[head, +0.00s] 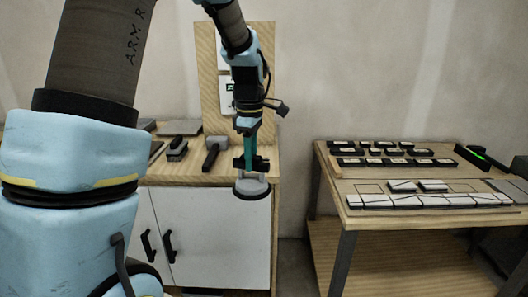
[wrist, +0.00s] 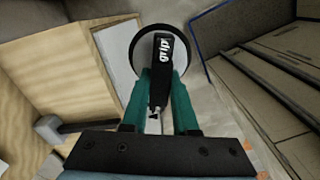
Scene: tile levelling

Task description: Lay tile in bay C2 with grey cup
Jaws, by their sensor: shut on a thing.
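My gripper (head: 251,158) hangs in front of the wooden bench, shut on the black handle of the grey cup (head: 252,188). The cup hangs below the fingers, round and grey, with no tile visible under it. In the wrist view, my green fingers (wrist: 160,105) close around the handle, and the cup's dark round rim (wrist: 139,40) shows behind it. White tiles (head: 430,201) lie in a front row on the right table. Two more tiles (head: 418,186) lie behind them, with outlined empty bays beside them. I cannot read which bay is C2.
The right table (head: 345,218) also holds rows of black blocks (head: 385,162) and a black device with a green light (head: 480,155). The left bench (head: 195,170) holds a mallet (head: 214,150) and other tools. An open gap separates the bench and table.

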